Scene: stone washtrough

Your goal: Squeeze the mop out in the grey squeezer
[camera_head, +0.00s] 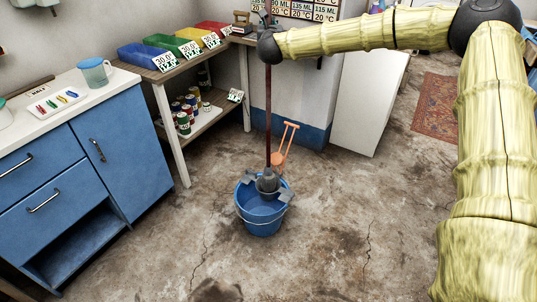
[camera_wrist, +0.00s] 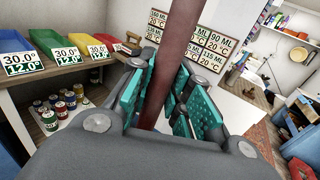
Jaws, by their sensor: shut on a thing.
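The mop's dark red handle (camera_head: 268,120) stands close to upright in the head view. Its lower end goes down to the grey squeezer (camera_head: 268,182), which sits at the top of a blue bucket (camera_head: 262,222) on the floor. The mop's grey head seems to be in the squeezer; how deep, I cannot tell. My gripper (camera_wrist: 165,100) is shut on the handle, which passes between its teal pads in the wrist view. In the head view the gripper is mostly hidden by my arm at the handle's upper part.
An orange tool (camera_head: 284,145) leans by the wall behind the bucket. A shelf table (camera_head: 165,75) with coloured bins (camera_head: 150,56) and paint cans stands at the back left. A blue cabinet (camera_head: 115,140) fills the left. The floor around the bucket is mostly clear.

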